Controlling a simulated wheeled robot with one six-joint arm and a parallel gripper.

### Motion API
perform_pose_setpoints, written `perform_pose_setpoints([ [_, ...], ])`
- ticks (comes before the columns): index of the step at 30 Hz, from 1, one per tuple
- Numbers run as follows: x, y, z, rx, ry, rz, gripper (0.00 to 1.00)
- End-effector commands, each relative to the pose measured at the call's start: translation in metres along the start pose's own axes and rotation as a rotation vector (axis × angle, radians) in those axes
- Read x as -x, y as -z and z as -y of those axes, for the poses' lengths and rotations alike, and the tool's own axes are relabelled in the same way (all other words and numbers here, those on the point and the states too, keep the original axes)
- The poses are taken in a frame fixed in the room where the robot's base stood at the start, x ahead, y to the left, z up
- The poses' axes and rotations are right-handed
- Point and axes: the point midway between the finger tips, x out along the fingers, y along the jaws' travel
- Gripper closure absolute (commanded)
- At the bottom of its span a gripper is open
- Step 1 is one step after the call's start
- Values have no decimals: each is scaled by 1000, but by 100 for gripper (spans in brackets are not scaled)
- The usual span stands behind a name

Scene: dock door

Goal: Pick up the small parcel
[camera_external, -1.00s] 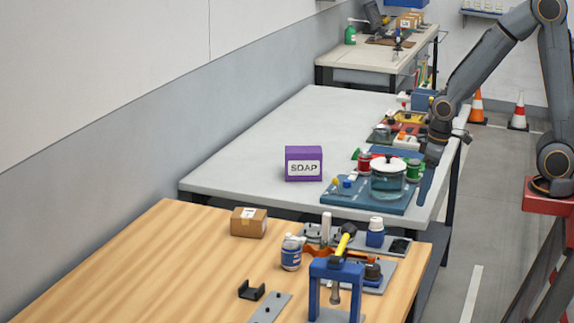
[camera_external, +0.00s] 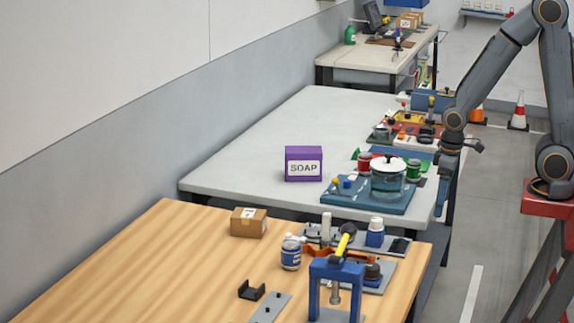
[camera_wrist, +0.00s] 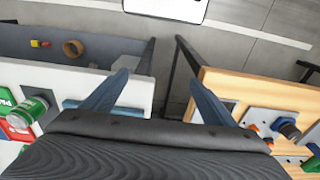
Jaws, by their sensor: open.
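The small parcel (camera_external: 249,222) is a brown cardboard box with a pale label. It sits at the back of the wooden table in the external view, and does not show in the wrist view. My gripper (camera_external: 441,194) points down by the right edge of the grey-white table, well to the right of the parcel and apart from it. In the wrist view my gripper (camera_wrist: 158,84) has its two blue-grey fingers spread with nothing between them.
A purple soap box (camera_external: 304,164), a glass pot (camera_external: 388,182) and several items stand on the grey-white table (camera_external: 235,173). A white bottle (camera_external: 291,253) and a blue press frame (camera_external: 336,285) stand on the wooden table (camera_external: 150,265). Its left part is clear.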

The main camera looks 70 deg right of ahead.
Motion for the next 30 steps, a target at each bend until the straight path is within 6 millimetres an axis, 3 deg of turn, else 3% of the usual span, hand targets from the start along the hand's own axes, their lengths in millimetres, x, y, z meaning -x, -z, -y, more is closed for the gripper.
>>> perform_pose_setpoints([
  [11,0,0,0,0,0,0,23],
  [14,0,13,2,5,0,-10,23],
  [17,0,52,8,19,0,-39,23],
  [23,0,189,43,69,4,-150,23],
  [30,-6,345,111,129,23,-296,23],
])
